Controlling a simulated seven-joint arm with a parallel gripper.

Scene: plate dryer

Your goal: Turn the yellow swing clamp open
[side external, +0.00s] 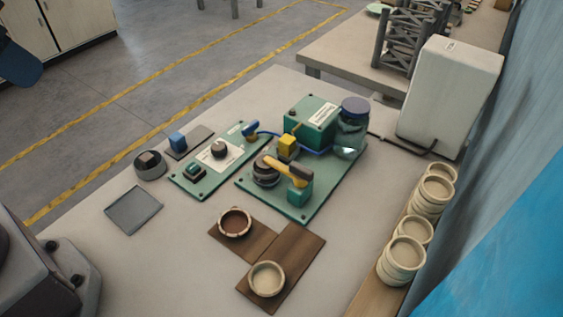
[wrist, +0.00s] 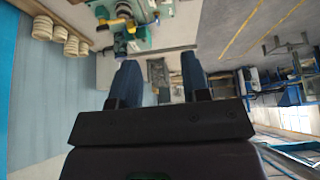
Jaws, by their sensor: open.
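The yellow swing clamp (side external: 284,167) is on the green base plate (side external: 319,200) in the side view. Yellow parts of this fixture also show small at the top of the wrist view (wrist: 114,22); I cannot tell the clamp's exact pose there. My gripper (wrist: 160,64) shows in the wrist view with its two blue fingers apart and nothing between them. It is well away from the clamp.
Behind the clamp stand a green box (side external: 309,121), a yellow block (side external: 287,146) and a blue-lidded jar (side external: 353,121). A smaller green panel (side external: 219,160) with a knob lies left. Bowls on brown boards (side external: 293,262) are in front. Stacked bowls (side external: 403,258) line the right edge.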

